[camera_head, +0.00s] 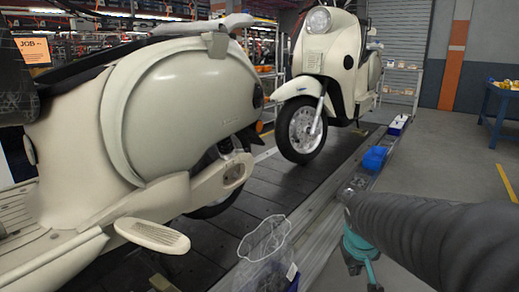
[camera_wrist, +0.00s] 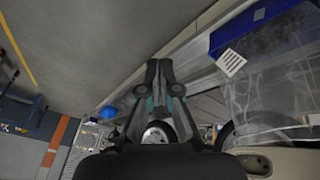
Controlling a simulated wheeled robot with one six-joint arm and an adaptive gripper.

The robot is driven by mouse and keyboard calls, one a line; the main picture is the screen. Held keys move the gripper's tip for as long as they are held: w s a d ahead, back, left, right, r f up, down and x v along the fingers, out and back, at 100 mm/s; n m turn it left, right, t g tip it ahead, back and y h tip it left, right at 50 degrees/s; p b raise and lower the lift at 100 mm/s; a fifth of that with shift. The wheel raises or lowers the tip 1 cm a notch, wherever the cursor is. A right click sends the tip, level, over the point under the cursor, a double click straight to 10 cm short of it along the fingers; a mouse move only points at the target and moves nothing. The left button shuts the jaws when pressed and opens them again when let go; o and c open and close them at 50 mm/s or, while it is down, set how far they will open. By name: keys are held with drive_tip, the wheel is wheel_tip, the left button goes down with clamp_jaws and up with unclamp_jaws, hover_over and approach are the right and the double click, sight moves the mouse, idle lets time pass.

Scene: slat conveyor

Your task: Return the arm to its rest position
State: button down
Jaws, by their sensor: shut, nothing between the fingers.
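My gripper (camera_wrist: 159,64) is in the wrist view, with its two dark fingers close together and nothing between them. In the head view my dark arm comes in from the right, and the teal and grey parts of my gripper (camera_head: 360,250) hang beside the conveyor's side rail (camera_head: 318,222). The gripper looks apart from the scooters, and I cannot tell its exact gap to the rail.
A cream scooter (camera_head: 190,100) fills the left, with another scooter (camera_head: 330,60) behind it on the dark slat conveyor (camera_head: 265,180). A clear bag-like container (camera_head: 262,245) stands near the rail. A blue item (camera_head: 374,159) lies on the rail. Grey floor (camera_head: 440,165) on the right is open.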

drive_tip(key=s+a+r+y, duration=0.1)
drive_tip(key=s+a+r, duration=0.1)
drive_tip(key=s, duration=0.6)
drive_tip(key=s+a+r+t, duration=0.1)
drive_tip(key=s+a, duration=0.3)
drive_tip(key=s, duration=0.5)
drive_tip(key=shift+r+m+y+p, duration=0.3)
drive_tip(key=shift+r+y, duration=0.1)
drive_tip(key=shift+a, duration=0.15)
